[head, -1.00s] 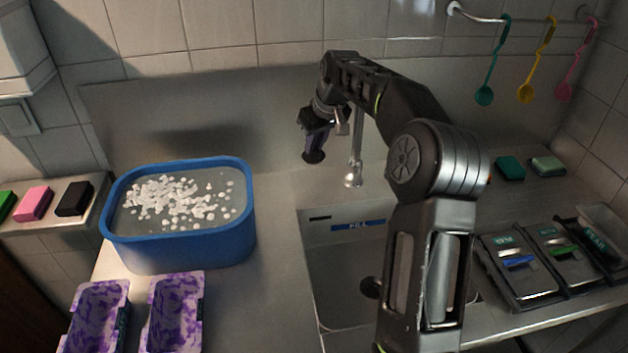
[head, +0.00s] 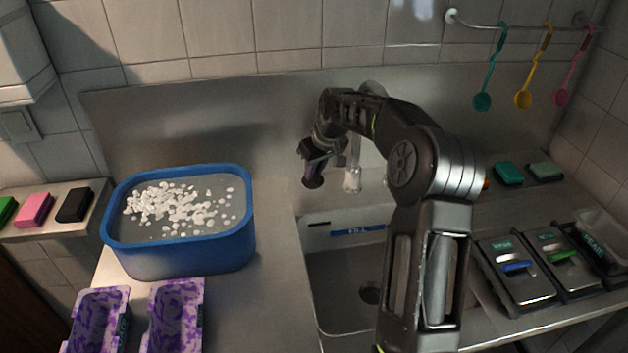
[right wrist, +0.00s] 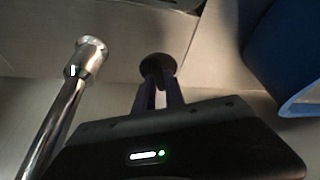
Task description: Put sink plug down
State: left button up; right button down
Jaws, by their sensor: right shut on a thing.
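The sink plug (head: 312,182) is a small dark disc at the tip of my right gripper (head: 315,168), left of the faucet. In the right wrist view the dark round plug (right wrist: 157,66) shows between the ends of the two fingers (right wrist: 158,88), which are shut on it. Whether the plug touches the counter behind the sink is unclear. The sink basin (head: 338,272) lies below and in front, with a dark round drain (head: 369,293) partly beside my arm. My left gripper is not in view.
The chrome faucet (head: 353,178) stands close to the right of the gripper; it also shows in the right wrist view (right wrist: 62,110). A blue tub (head: 185,255) with white bits stands left. Purple moulds (head: 176,312) sit in front of it. Lidded containers (head: 517,275) stand right.

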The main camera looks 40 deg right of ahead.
aim_at(316, 176)
notch_tip(316, 176, down, 3)
jog(key=shift+r+p, duration=0.1)
jog(key=shift+p, duration=0.2)
jog(key=shift+f, duration=0.5)
jog(key=c, duration=1.4)
grip_release()
jog(key=shift+f, duration=0.1)
